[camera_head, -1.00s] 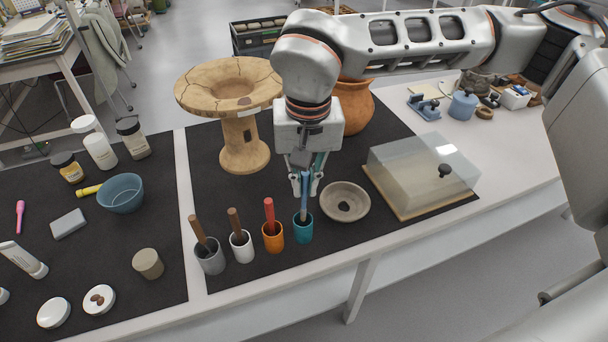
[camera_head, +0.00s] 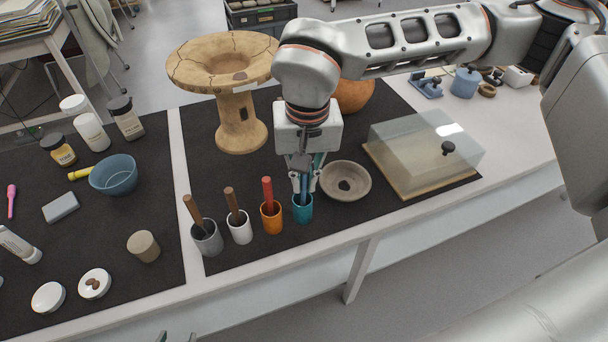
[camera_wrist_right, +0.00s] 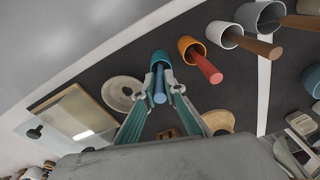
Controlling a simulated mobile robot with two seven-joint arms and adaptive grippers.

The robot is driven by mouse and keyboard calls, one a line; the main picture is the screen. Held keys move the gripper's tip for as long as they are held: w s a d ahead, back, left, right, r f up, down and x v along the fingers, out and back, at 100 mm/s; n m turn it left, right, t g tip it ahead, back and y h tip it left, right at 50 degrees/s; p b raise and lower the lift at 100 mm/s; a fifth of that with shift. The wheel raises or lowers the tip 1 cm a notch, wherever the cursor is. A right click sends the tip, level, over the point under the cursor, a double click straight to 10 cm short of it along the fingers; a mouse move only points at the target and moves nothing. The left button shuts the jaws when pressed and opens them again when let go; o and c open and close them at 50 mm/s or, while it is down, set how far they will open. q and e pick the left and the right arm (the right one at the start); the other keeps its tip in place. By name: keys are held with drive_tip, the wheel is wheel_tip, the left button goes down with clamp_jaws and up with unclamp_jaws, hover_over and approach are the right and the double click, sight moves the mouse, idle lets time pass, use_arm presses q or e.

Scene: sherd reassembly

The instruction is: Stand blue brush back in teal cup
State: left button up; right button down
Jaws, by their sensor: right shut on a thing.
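The teal cup (camera_head: 302,210) stands at the right end of a row of cups on the black mat, and shows in the wrist view (camera_wrist_right: 160,58). The blue brush (camera_head: 303,187) is upright with its lower end inside the cup; whether it touches the bottom is hidden. My right gripper (camera_head: 304,184) points down just above the cup rim, shut on the brush. In the wrist view its fingertips (camera_wrist_right: 161,86) are on either side of the blue handle (camera_wrist_right: 159,96). Only small tips of my left gripper (camera_head: 177,338) show at the bottom edge.
Orange (camera_head: 271,220), white (camera_head: 240,232) and grey (camera_head: 207,240) cups with brushes stand left of the teal cup. A clear-covered box (camera_head: 425,150) lies farther right, a clay stand (camera_head: 240,125) behind.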

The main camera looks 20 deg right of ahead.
drive_tip(key=c, duration=2)
unclamp_jaws()
drive_tip(key=r, duration=0.8)
drive_tip(key=s+r, duration=0.1)
drive_tip(key=r, duration=0.3)
